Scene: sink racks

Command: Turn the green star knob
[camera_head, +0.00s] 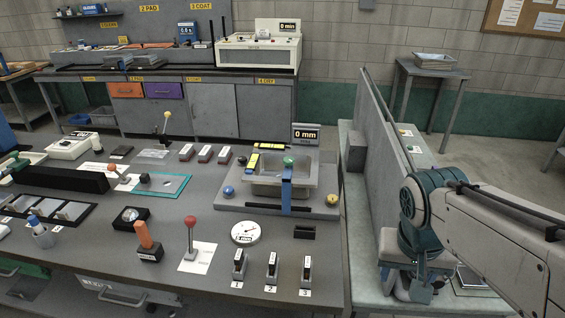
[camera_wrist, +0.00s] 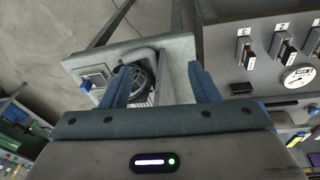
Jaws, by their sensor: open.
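A small green knob (camera_head: 288,161) shows in the head view, at the top of a blue upright bar on the grey sink rig (camera_head: 225,205). Its star shape is too small to make out. A blue ball knob (camera_head: 228,190) and a yellow ball knob (camera_head: 332,199) sit at the rig's left and right front corners. My gripper (camera_wrist: 160,78) shows in the wrist view with its two blue fingers wide apart and nothing held between them.
A tall grey panel (camera_head: 385,130) stands between the rig and my arm. In front of the rig are a round dial (camera_head: 245,232) and a row of switches (camera_head: 271,268); both show in the wrist view. A red-knobbed lever (camera_head: 190,222) stands left of the dial.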

